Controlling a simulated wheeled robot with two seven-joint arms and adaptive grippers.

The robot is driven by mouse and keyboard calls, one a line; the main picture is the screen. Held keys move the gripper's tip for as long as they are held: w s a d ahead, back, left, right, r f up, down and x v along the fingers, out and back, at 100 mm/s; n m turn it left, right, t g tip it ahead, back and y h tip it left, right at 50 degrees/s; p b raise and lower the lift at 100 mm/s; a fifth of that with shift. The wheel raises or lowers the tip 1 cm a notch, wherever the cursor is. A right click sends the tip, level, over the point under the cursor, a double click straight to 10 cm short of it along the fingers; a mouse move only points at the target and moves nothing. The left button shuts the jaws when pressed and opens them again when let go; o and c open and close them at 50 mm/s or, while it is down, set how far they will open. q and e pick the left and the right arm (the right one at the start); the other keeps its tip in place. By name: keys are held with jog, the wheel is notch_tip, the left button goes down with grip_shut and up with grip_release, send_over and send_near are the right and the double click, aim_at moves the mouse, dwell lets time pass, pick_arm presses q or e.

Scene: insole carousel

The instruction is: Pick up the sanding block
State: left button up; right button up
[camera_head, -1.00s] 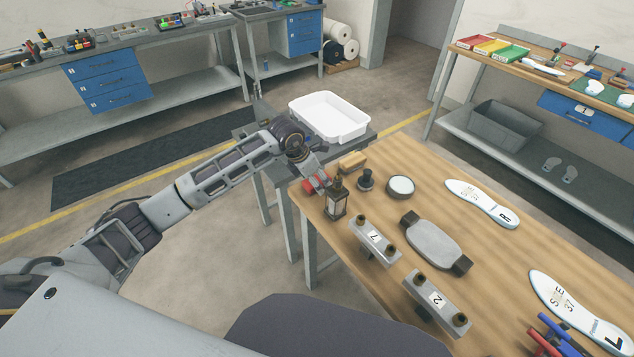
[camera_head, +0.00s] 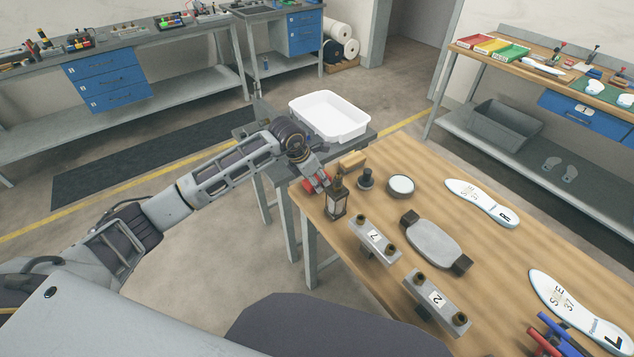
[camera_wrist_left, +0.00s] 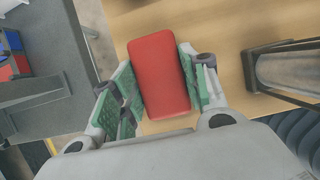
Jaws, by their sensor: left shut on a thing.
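The sanding block, a red rounded block (camera_head: 318,182), is at the near left corner of the wooden worktable (camera_head: 480,240). In the left wrist view the red block (camera_wrist_left: 158,72) lies lengthwise between the two green-padded fingers. My left gripper (camera_head: 319,180) is shut on it, with a finger along each side; it also shows in the left wrist view (camera_wrist_left: 163,88). I cannot tell whether the block still touches the table. The gripper partly hides the block in the head view. My right gripper is not in view.
A dark lantern-like holder (camera_head: 336,200) stands close to the right of the gripper. A tan block (camera_head: 352,160), a black knob (camera_head: 366,180) and a round disc (camera_head: 400,185) are nearby. A white tray (camera_head: 330,115) sits on a grey stand behind.

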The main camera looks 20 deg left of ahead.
pick_arm(q)
jog(key=shift+r, duration=0.1)
notch_tip(320, 180, up, 10)
jog(key=shift+b, duration=0.3)
dwell(0.5)
dwell(0.3)
jog(key=o, duration=0.4)
jog(key=shift+c, duration=1.3)
